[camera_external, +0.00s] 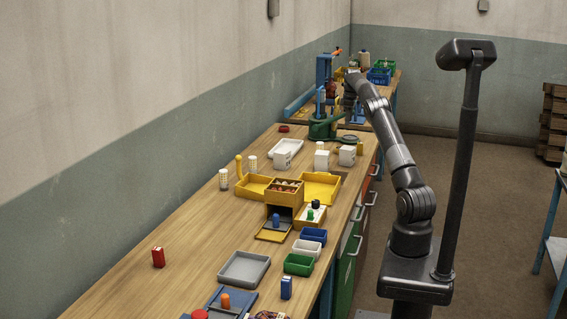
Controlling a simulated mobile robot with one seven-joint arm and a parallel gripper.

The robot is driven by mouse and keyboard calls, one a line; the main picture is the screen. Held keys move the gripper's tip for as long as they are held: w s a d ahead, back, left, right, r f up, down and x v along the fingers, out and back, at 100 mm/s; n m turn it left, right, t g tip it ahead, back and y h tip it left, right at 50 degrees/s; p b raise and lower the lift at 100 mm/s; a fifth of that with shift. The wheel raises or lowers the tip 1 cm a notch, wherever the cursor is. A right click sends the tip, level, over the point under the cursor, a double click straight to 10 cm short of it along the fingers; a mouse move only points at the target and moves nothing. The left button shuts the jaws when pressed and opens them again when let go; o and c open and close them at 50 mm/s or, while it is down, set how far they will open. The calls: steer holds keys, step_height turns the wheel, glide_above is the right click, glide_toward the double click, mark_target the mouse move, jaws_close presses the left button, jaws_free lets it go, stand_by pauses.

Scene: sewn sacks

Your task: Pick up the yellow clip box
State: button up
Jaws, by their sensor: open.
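My arm reaches over the far bench, and my gripper (348,106) points down there, small and partly lost among the things around it. Its jaws are open, and I see nothing held between them. Several yellow things are in view, and I cannot tell which is the yellow clip box. A small yellow piece (340,74) shows beside my wrist at the far bench. Nearer, on the long bench, a yellow compartment box (285,197) stands between two open yellow trays, the left one (252,187) and the right one (321,188).
A blue press (322,85) and a green tool (322,130) stand close to my gripper. Blue (379,76) and green crates sit behind. The bench's left strip is mostly clear.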

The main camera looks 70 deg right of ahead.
glide_above(359, 143)
steer(key=shift+n+g, duration=0.3)
steer(key=shift+n, duration=0.1)
steer(key=f, duration=0.6)
steer(key=shift+d, duration=0.2)
steer(key=shift+f, duration=0.3)
step_height(359, 143, down, 11)
steer(key=shift+d+r, duration=0.1)
steer(key=shift+r, duration=0.1)
steer(key=c, duration=1.1)
steer(key=shift+o, duration=0.2)
steer(key=shift+r, duration=0.1)
